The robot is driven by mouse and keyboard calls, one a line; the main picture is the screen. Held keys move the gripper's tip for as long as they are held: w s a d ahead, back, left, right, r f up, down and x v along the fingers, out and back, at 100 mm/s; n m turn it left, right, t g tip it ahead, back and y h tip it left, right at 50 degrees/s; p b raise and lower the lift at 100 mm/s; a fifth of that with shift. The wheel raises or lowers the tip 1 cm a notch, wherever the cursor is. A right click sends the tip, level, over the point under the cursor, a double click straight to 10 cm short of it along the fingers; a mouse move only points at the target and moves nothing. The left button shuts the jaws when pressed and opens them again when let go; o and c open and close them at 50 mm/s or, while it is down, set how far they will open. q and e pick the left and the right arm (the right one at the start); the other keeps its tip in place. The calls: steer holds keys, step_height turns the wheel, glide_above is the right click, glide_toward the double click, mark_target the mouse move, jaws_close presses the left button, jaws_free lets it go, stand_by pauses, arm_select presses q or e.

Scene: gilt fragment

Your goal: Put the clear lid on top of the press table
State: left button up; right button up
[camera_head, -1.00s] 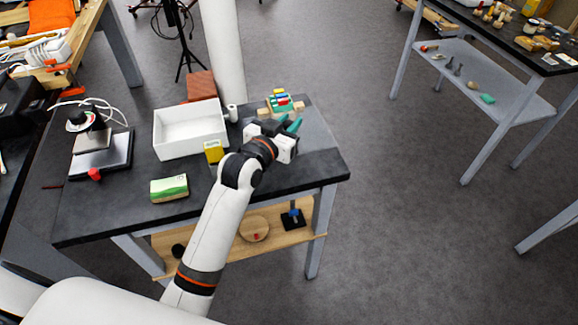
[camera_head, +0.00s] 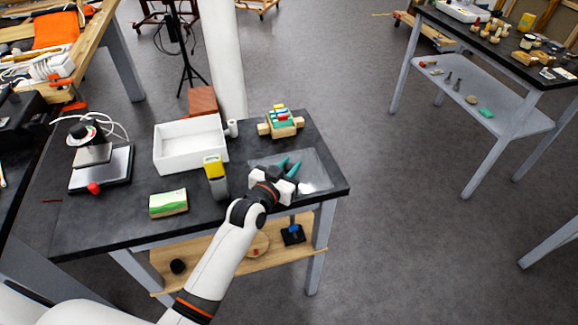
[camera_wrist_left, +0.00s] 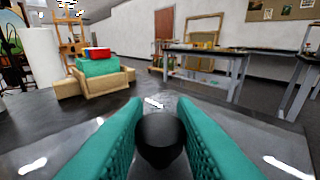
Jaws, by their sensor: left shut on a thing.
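My left gripper (camera_head: 291,167) has teal fingers and is shut on the black knob of the clear lid (camera_head: 318,178). In the left wrist view the knob (camera_wrist_left: 160,140) sits between both fingers (camera_wrist_left: 160,128). The lid is a see-through sheet with glare, over the right end of the near black-topped table (camera_head: 110,225). I cannot tell whether it touches the tabletop. Another dark-topped table (camera_head: 500,50) with a grey lower shelf stands at the upper right. The frames do not show which one is the press table. My right gripper is not in view.
A wooden block holder with coloured pieces (camera_head: 281,125) stands behind the lid. A white tray (camera_head: 190,150), yellow item (camera_head: 214,167), green-white box (camera_head: 168,203) and scale-like device (camera_head: 101,168) occupy the near table. Open grey floor (camera_head: 400,240) lies to the right.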

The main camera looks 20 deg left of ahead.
arm_select(q)
steer(key=o, duration=1)
steer(key=v, duration=1.2)
steer(key=shift+b, duration=0.3)
